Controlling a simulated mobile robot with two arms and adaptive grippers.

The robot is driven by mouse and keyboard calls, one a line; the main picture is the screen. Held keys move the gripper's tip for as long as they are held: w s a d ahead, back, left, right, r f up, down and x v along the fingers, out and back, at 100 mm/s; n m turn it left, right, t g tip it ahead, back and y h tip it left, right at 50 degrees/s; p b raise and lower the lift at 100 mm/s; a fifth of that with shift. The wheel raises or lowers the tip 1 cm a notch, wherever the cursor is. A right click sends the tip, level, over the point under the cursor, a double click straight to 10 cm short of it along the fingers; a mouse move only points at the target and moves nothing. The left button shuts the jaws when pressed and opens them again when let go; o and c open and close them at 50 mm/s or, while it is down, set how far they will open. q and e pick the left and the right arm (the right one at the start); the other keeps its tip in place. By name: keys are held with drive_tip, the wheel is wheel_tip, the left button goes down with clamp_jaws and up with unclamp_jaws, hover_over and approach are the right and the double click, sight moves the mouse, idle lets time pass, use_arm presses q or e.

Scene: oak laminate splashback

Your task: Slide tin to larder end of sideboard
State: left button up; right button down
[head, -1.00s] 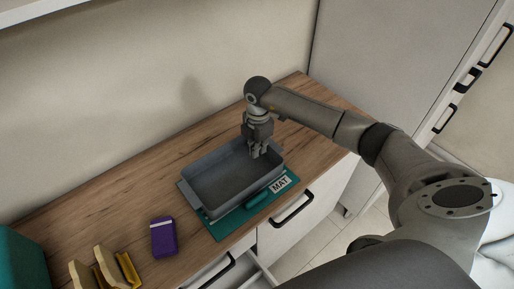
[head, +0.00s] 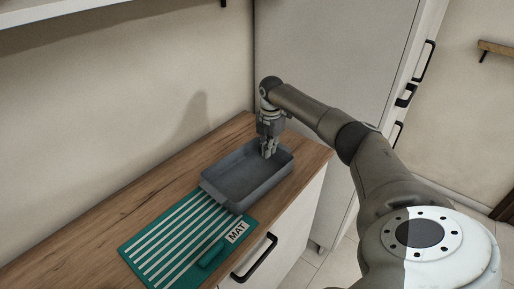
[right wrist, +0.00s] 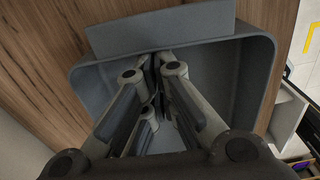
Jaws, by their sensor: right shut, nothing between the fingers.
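The tin is a grey, open rectangular pan (head: 266,188) on the wooden sideboard (head: 150,205), near its far end by the tall larder cabinet (head: 335,75). Its near-left end with the flat lip lies at or just over the edge of the striped green mat (head: 150,262). My right gripper (head: 270,153) is shut and empty, its fingers pointing down inside the tin near its far right end. In the right wrist view the shut fingers (right wrist: 157,88) are inside the tin (right wrist: 222,75), and whether they touch a wall is unclear. My left gripper is out of view.
A dark green roll (head: 212,252) lies by the mat's label. A wall runs along the sideboard's back, with a shelf (head: 90,18) above. A short stretch of bare wood lies between tin and larder. A drawer handle (head: 256,258) sticks out in front.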

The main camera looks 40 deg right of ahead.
drive_tip(key=d, duration=0.2)
drive_tip(key=d+f+b, duration=0.1)
drive_tip(key=d, duration=0.1)
drive_tip(key=shift+w+d+f, duration=0.1)
drive_tip(key=shift+w+d, duration=0.05)
drive_tip(key=shift+w+d+r+b, duration=0.15)
drive_tip(key=shift+d+r+b, duration=0.4)
drive_tip(key=shift+b, duration=0.35)
drive_tip(key=shift+d+f+b, duration=0.15)
drive_tip(key=shift+d+b, duration=0.2)
drive_tip(key=shift+d, duration=0.9)
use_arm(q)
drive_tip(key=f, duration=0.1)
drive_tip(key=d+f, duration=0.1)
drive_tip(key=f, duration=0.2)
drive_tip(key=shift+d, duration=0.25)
